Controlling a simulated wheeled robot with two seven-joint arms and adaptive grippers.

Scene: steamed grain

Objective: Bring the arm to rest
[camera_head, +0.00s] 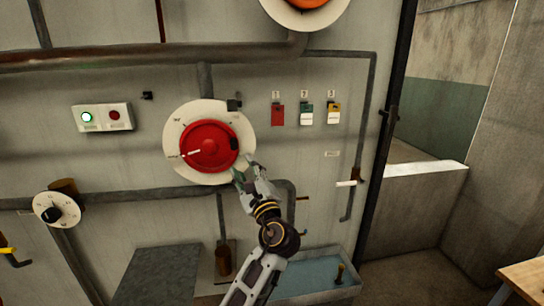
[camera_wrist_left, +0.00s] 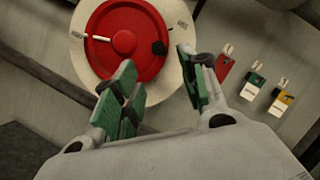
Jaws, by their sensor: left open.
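My left gripper (camera_head: 244,169) is at the lower right edge of a large red wheel (camera_head: 209,147) on a round white plate (camera_head: 183,118). In the left wrist view my left gripper (camera_wrist_left: 156,63) is open, its green-padded fingers apart with nothing between them. The red wheel (camera_wrist_left: 123,42) lies beyond the fingers there; whether they touch the plate is hard to tell. Its white pointer line is toward the left, and a dark knob sits near its right edge. My right gripper is in neither view.
A panel with a lit green lamp (camera_head: 87,117) is on the wall at left. Red (camera_head: 278,115), green (camera_head: 306,114) and yellow (camera_head: 334,113) tags hang at right. A small white dial (camera_head: 57,209) is lower left. Pipes cross the wall; a blue-grey basin (camera_head: 315,277) is below.

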